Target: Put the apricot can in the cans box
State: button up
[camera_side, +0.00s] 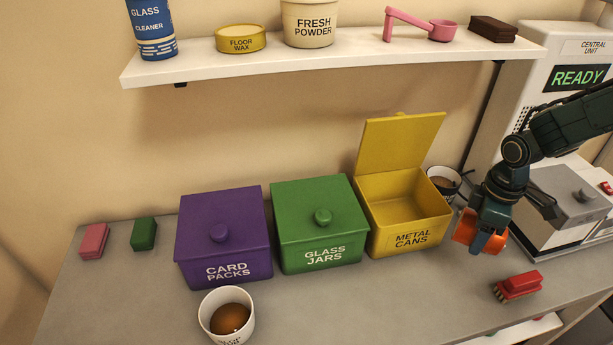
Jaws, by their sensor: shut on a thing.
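My gripper (487,240) is shut on an orange can (466,230), which I take for the apricot can. The fingers cover part of it, and no label can be read on it. It is just right of the yellow metal cans box (411,239), near that box's front right corner. I cannot tell whether the can is clear of the counter. The yellow box is open, its lid (400,145) standing up at the back. The part of its inside that shows is empty.
Left of the yellow box stand a closed green glass jars box (322,238) and a closed purple card packs box (226,250). A pot (443,182) is behind my gripper, a red brush (518,286) in front right. A white cup (227,315) stands at the front. A shelf (330,62) hangs above.

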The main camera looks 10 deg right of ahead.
jog(key=d+m, duration=0.1)
jog(key=m, duration=0.1)
jog(key=d+m, duration=0.2)
jog(key=m, duration=0.1)
jog(key=shift+d, duration=0.3)
jog(key=w+a+r+m+t, duration=0.2)
jog(key=w+a+m+t, duration=0.3)
jog(key=w+a, duration=0.85)
jog(key=shift+w+d+r+n+t+y, duration=0.25)
jog(key=shift+w+r+n+t+y, duration=0.3)
jog(key=shift+t, duration=1.5)
jog(key=shift+w+d+r+n+t+y, duration=0.25)
jog(key=shift+w+r+n+t+y, duration=0.3)
jog(key=shift+t, duration=1.45)
jog(key=shift+w+d+r+n+t+y, duration=0.35)
jog(key=shift+w+r+t+y, duration=0.3)
jog(key=shift+t, duration=1.4)
